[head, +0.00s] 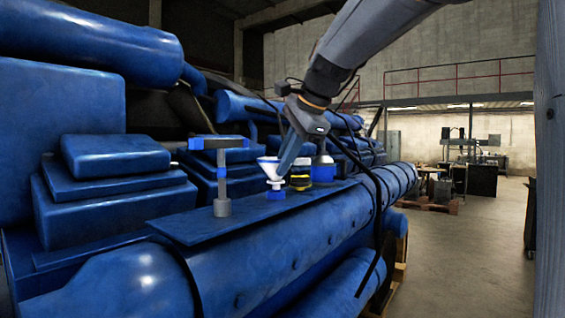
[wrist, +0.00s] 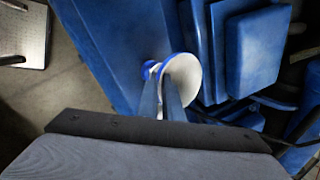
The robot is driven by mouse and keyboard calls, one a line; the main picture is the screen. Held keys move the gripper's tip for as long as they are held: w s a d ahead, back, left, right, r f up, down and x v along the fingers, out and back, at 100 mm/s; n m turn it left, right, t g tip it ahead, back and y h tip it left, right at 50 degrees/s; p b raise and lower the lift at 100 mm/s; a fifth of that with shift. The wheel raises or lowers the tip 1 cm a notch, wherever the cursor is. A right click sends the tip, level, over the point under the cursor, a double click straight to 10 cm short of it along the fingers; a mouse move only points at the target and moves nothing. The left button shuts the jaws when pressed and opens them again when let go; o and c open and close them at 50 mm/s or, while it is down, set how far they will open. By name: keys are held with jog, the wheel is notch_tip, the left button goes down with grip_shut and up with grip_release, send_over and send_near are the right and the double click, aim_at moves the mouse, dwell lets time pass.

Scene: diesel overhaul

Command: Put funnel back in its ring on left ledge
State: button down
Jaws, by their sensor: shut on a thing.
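The funnel (head: 269,166) is white with a blue rim and stands upright, cone up, over the blue ledge (head: 190,228). My gripper (head: 279,176) reaches down from the upper right and is shut on it. In the wrist view the funnel's pale cone (wrist: 187,80) opens toward the camera, with my fingertips (wrist: 165,88) at its near left side. A small blue ring-like piece (head: 275,195) shows right below the funnel at ledge level. It also shows in the wrist view (wrist: 149,68). I cannot tell whether the spout sits inside it.
A grey post with a blue crossbar (head: 221,180) stands left of the funnel. A dark jar with yellow bands (head: 300,178) and a blue container (head: 323,168) stand close to its right. Blue engine blocks (head: 115,170) rise behind. The ledge's left front is clear.

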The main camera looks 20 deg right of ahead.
jog(key=shift+f, duration=0.1)
jog(key=shift+f+b, duration=0.65)
jog(key=shift+f, duration=0.4)
jog(key=c, duration=1.8)
grip_release()
jog(key=shift+c, duration=0.2)
jog(key=shift+s, duration=0.1)
jog(key=b+v, duration=0.1)
jog(key=v, duration=0.6)
jog(key=shift+s+r+b, duration=0.15)
jog(key=shift+r+b, duration=0.15)
